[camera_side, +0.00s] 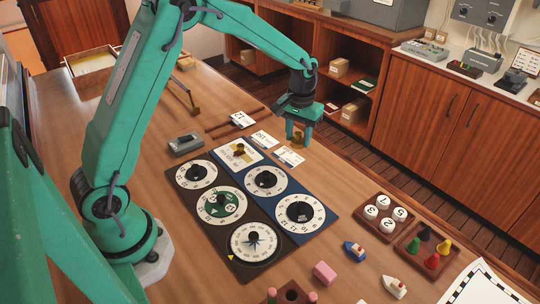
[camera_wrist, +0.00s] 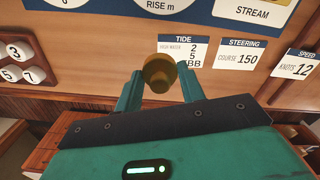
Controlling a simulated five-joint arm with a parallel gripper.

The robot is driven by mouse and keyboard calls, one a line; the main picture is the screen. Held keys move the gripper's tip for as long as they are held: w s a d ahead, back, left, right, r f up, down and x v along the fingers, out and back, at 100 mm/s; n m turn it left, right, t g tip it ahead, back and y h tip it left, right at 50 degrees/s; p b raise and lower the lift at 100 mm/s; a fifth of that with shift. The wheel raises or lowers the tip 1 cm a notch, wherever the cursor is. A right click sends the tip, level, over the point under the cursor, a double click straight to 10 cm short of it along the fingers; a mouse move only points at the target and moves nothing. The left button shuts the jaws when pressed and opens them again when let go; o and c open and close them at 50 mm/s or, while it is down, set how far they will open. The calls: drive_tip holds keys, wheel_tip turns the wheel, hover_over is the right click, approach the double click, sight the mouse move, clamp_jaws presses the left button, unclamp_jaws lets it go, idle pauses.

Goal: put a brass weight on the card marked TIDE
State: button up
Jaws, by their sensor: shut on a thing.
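My gripper (camera_side: 297,138) is shut on a small brass weight (camera_wrist: 158,70). The weight sits upright between the two fingers (camera_wrist: 160,88) in the wrist view. The card marked TIDE (camera_wrist: 188,52) is white with a dark blue heading; the weight covers its lower left part in that view. In the side view the card (camera_side: 288,157) lies flat on the table just in front of the gripper. I cannot tell whether the weight touches the card or is a little above it.
The STEERING card (camera_side: 264,139) and SPEED card (camera_side: 238,118) lie beside the TIDE card. A board of round dials (camera_side: 250,208) is close by, with a brass-coloured piece (camera_side: 240,150) on its top panel. Token trays (camera_side: 383,212) stand to the right. A grey device (camera_side: 185,144) sits at the left.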

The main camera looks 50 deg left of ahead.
sight(292, 160)
drive_tip(key=shift+w+a+f+n, duration=0.1)
drive_tip(key=shift+a+n, duration=0.05)
drive_tip(key=shift+a, duration=0.4)
drive_tip(key=shift+w+a+f+n, duration=0.1)
drive_tip(key=shift+a+n, duration=0.05)
drive_tip(key=shift+a, duration=0.35)
drive_tip(key=shift+f, duration=0.15)
drive_tip(key=shift+f, duration=2.85)
drive_tip(key=shift+f, duration=0.45)
drive_tip(key=o, duration=1.2)
